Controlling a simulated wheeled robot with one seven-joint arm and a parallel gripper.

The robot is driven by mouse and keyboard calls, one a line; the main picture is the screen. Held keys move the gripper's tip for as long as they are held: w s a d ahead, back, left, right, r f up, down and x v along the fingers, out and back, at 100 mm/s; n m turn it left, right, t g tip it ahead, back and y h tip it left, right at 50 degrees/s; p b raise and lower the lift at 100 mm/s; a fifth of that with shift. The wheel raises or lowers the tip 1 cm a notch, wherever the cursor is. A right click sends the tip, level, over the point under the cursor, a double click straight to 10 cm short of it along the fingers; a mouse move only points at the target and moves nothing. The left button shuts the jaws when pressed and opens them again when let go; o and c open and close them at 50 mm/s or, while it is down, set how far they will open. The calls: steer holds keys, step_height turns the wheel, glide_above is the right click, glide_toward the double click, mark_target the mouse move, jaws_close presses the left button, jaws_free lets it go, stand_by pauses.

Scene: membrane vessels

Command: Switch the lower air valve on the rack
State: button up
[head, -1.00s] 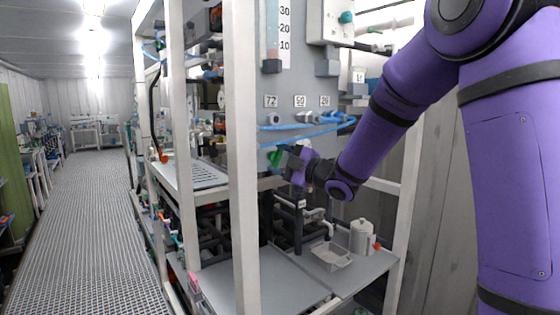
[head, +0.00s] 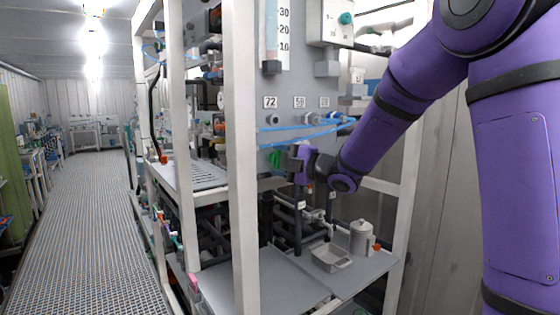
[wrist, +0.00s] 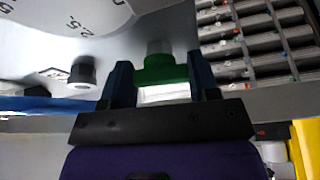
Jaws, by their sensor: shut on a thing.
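The green valve handle (wrist: 165,70) sits on the grey rack panel, and its upper end meets a grey stem in the wrist view. My gripper (wrist: 160,88) has one dark finger on each side of the handle and is shut on it. In the head view the green handle (head: 275,158) shows at the lower part of the panel, below the blue hoses. My gripper (head: 284,158) reaches it from the right, and its fingertips are small and partly hidden there.
Blue air hoses (head: 300,127) run just above my gripper. A white rack post (head: 241,200) stands to the left. Below are dark pipes, a grey tray (head: 328,257) and a lidded metal pot (head: 361,238) on a shelf. The aisle (head: 90,230) at left is clear.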

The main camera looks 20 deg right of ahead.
steer(key=o, duration=0.9)
steer(key=v, duration=1)
steer(key=shift+s+d+f, duration=0.1)
steer(key=shift+s+d, duration=0.2)
